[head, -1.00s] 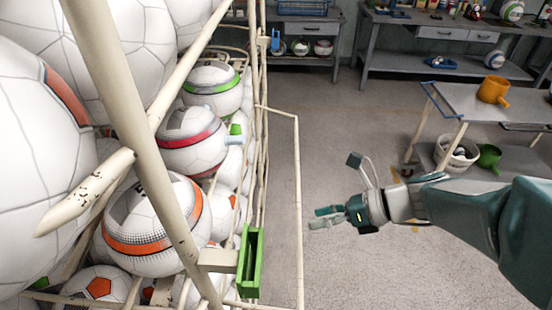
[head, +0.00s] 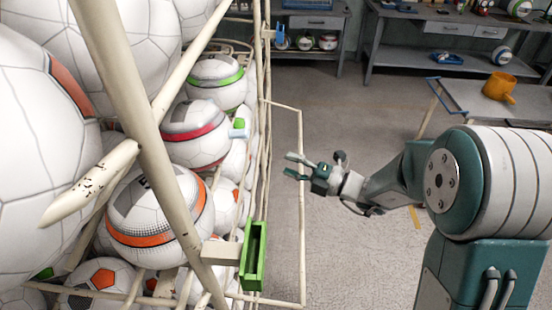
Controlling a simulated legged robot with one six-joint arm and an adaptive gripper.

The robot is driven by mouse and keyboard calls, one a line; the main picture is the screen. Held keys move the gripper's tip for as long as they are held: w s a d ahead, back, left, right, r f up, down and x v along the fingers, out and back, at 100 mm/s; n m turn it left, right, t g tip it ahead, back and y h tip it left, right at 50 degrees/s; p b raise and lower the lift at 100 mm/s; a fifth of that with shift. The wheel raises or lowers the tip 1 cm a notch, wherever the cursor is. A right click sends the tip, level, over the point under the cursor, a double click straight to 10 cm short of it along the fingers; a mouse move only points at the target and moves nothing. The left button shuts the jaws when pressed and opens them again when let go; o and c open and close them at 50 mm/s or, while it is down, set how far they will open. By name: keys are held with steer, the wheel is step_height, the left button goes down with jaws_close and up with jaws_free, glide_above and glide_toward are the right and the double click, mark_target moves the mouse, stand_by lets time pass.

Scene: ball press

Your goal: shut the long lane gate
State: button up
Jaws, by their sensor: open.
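The lane gate is a thin cream bar frame (head: 302,225) that stands out to the right of the ball rack, with floor showing through it. A green channel-shaped bracket (head: 253,257) is fixed to the rack post near the gate's lower end. My gripper (head: 289,166) is open and empty, with its fingers pointing left. In the picture its fingers cross the gate's outer upright bar and reach just left of it. I cannot tell whether they touch the bar.
The cream rack (head: 150,150) on the left is full of white balls with coloured panels. Workbenches line the back. The floor (head: 355,110) between is clear.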

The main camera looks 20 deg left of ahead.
steer(key=a, duration=0.4)
steer(key=shift+w+a+r, duration=0.1)
steer(key=shift+w, duration=0.25)
jaws_close()
jaws_free()
steer(key=s+d, duration=0.1)
steer(key=d, duration=1.1)
steer(key=shift+s+f, duration=0.4)
